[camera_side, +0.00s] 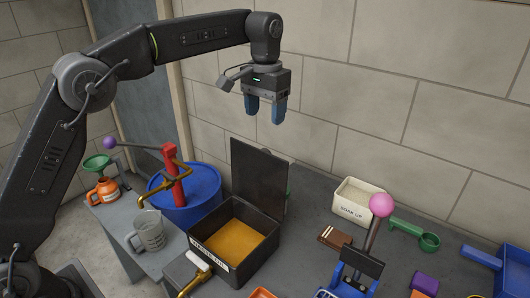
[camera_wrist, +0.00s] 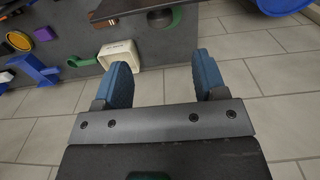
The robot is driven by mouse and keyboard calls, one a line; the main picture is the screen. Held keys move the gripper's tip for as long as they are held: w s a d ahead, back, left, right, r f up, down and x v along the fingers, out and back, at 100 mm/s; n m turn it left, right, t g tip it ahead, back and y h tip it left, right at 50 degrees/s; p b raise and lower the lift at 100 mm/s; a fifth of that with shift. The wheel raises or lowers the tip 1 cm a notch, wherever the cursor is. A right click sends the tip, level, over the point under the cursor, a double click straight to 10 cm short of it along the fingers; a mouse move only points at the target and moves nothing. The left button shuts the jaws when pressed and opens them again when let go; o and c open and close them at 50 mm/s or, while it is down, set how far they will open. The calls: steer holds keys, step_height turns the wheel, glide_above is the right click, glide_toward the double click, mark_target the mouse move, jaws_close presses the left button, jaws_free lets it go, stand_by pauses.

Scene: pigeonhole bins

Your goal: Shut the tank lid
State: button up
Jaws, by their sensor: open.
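The tank (camera_side: 206,262) is a dark box with an orange-brown filling and a white label on its front. Its dark lid (camera_side: 258,185) stands upright, open, along the back right edge of the tank. My gripper (camera_side: 265,114) is open and empty, pointing down, high above and behind the raised lid in the side view. A dark flat panel at the top of the wrist view may be the lid; I cannot tell.
A blue drum (camera_side: 205,190) with a red pump stands left of the tank. A cream box (camera_side: 355,199), a green scoop (camera_side: 415,235) and a pink-knobbed lever (camera_side: 379,207) stand to the right. A clear jug (camera_side: 149,236) is at the left. The tiled wall rises behind.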

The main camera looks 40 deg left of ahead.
mark_target(265, 149)
step_height(265, 149, down, 11)
steer(key=shift+f, duration=0.15)
stand_by(0.4)
jaws_close()
stand_by(0.4)
